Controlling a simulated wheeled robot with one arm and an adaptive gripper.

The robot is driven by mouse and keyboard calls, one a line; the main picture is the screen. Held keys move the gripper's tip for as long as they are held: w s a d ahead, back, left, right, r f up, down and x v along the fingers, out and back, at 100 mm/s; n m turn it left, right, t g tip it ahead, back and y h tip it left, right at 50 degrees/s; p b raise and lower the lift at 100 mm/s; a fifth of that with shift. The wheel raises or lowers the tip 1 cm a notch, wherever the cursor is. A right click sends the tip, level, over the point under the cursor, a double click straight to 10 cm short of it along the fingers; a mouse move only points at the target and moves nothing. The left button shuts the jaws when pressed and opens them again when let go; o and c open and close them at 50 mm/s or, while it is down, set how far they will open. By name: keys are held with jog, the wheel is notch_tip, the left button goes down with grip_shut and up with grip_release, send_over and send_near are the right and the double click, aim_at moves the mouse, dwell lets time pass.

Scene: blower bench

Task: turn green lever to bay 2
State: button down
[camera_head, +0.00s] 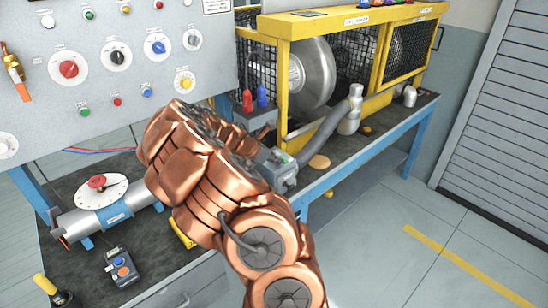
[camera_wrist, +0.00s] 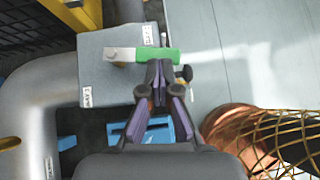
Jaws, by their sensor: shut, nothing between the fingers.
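The green lever (camera_wrist: 171,55) sits on a grey box (camera_wrist: 105,72) in the wrist view. Its bar lies across the picture from a metal pivot piece (camera_wrist: 121,55) on the left, and its right end reaches the box's right edge. A white label (camera_wrist: 147,34) is above the bar and another (camera_wrist: 87,97) is at the box's lower left; their text is hard to read. My gripper (camera_wrist: 160,68) is shut and empty, its tips at the near side of the green bar; contact is unclear. In the head view my copper arm hides most of the gripper beside the grey box (camera_head: 280,170).
A grey duct (camera_head: 325,130) joins the box to the yellow-framed blower cage (camera_head: 285,75). A control panel (camera_head: 110,60) with knobs stands at the left. A red knob on a white dial (camera_head: 100,186) is on the bench. Floor at the right is clear.

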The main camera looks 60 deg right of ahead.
jog(key=shift+s+d+n+p, duration=0.1)
jog(key=shift+s+n+p, duration=0.15)
jog(key=shift+n+p, duration=0.15)
jog(key=shift+s+d+n+t, duration=0.1)
jog(key=shift+n+t, duration=0.3)
jog(key=shift+t, duration=0.1)
jog(key=shift+f, duration=0.1)
jog(key=shift+w+a+p, duration=0.3)
jog(key=shift+w+a, duration=0.05)
jog(key=shift+w, duration=0.4)
jog(key=shift+w+a, duration=0.1)
jog(key=shift+a, duration=0.05)
